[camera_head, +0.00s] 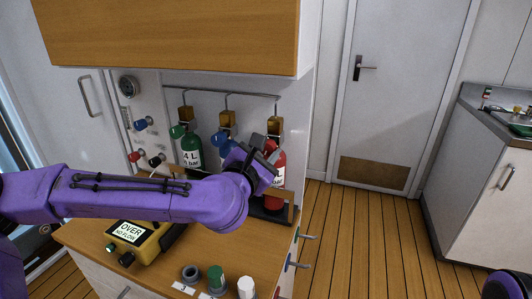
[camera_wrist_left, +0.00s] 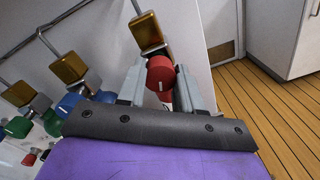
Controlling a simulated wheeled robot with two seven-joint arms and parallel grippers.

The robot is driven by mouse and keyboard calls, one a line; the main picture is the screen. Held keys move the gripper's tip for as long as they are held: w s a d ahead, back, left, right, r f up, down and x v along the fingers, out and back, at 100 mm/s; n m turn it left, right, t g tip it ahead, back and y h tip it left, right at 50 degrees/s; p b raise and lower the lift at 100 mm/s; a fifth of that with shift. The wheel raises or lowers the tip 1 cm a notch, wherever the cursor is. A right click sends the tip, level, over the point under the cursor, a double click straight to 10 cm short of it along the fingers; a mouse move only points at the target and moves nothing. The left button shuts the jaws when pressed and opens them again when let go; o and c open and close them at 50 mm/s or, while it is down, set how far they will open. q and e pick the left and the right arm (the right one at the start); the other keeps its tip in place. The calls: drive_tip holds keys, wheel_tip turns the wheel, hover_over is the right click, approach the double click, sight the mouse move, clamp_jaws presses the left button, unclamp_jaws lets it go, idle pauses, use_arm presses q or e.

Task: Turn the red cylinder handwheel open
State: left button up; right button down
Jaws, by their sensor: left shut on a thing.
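The red cylinder (camera_head: 279,175) stands at the right end of the row of cylinders on the cabinet top, partly hidden behind my left gripper (camera_head: 266,153). Its red handwheel (camera_wrist_left: 160,70) shows in the left wrist view, below a brass block (camera_wrist_left: 147,32). There the two grey fingers of my left gripper stand on either side of the handwheel and are shut on it. In the head view the handwheel is hidden by my gripper. My right gripper is not in view.
A green cylinder (camera_head: 191,154) and a blue-valved cylinder (camera_head: 228,136) stand left of the red one under a pipe rail (camera_head: 228,92). A yellow meter (camera_head: 130,232) and several caps lie in front. A wooden wall cupboard (camera_head: 170,35) hangs above.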

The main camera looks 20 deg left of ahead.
use_arm(q)
drive_tip(key=shift+f, duration=0.15)
drive_tip(key=o, duration=1)
drive_tip(key=shift+o, duration=0.2)
drive_tip(key=shift+s, duration=0.15)
drive_tip(key=s+b, duration=0.7)
drive_tip(key=s, duration=0.3)
drive_tip(key=shift+a+b, duration=0.4)
drive_tip(key=shift+s, duration=0.1)
